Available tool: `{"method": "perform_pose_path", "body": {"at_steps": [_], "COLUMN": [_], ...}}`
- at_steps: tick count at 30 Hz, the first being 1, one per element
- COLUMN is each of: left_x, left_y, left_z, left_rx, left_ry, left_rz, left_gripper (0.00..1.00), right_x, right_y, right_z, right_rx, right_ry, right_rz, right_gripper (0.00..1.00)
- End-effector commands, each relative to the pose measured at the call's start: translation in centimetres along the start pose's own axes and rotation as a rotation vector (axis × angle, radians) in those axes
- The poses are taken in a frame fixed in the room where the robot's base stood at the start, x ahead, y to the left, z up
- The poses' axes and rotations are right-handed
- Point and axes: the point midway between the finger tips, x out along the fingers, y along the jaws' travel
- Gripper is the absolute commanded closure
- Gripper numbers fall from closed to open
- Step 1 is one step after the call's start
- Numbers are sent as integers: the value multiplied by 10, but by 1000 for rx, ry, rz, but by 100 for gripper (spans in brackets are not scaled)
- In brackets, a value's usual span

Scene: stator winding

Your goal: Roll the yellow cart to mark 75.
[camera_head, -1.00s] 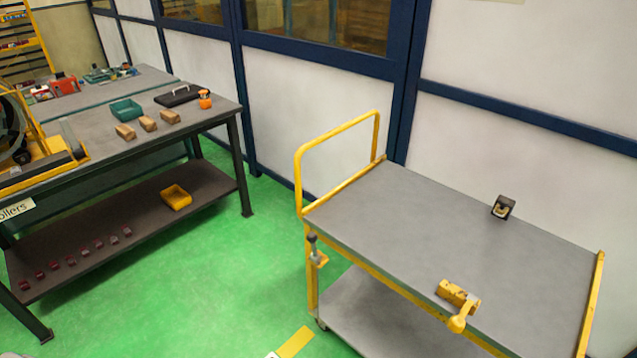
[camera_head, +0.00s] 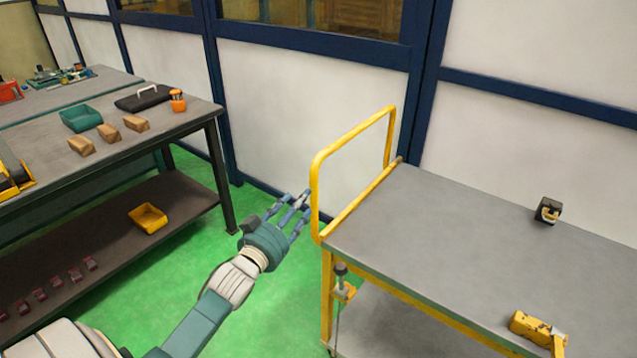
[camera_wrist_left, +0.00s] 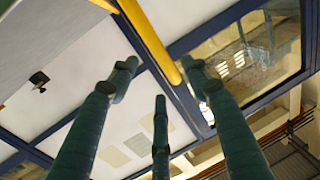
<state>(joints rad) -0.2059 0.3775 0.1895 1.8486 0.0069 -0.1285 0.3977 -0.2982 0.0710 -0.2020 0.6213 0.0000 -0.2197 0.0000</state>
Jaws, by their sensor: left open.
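The yellow cart (camera_head: 345,212) stands at the right in the head view, with a grey top and a yellow push handle (camera_head: 352,137) at its left end. My left gripper (camera_head: 293,207) is open just left of the handle's near upright, its fingers pointing toward it. In the left wrist view the yellow handle bar (camera_wrist_left: 150,40) runs between the open fingers (camera_wrist_left: 160,90), close to their tips. I cannot tell whether they touch it. My right gripper is not in view. No mark 75 shows in the head view now.
A black block (camera_head: 548,210) and a yellow tool (camera_head: 537,328) lie on the cart top. A workbench (camera_head: 60,165) with wooden blocks and a green bin (camera_head: 82,118) stands at the left. A white panelled wall (camera_head: 300,105) is behind. Green floor (camera_head: 270,305) is clear between bench and cart.

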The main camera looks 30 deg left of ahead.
Motion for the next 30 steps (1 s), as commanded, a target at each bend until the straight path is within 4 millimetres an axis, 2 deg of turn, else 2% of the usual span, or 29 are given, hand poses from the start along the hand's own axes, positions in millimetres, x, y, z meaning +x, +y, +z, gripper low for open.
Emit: {"method": "perform_pose_path", "body": {"at_steps": [9,15,21,29,30], "left_x": [56,88,102,103,103], "left_y": [0,0,0,0,0], "left_z": [-2,0,1,2,2], "left_rx": [-1,0,1,1,1], "left_ry": [0,-2,-3,-3,-4], "left_rz": [-1,-1,-1,0,0], "left_gripper": [52,52,52,52,56], "right_x": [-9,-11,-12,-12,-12], "right_y": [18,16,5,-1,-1], "right_z": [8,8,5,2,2], "right_rx": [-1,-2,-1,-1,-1], "right_ry": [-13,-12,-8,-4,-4], "right_rz": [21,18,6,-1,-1], "right_gripper": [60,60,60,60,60]}}
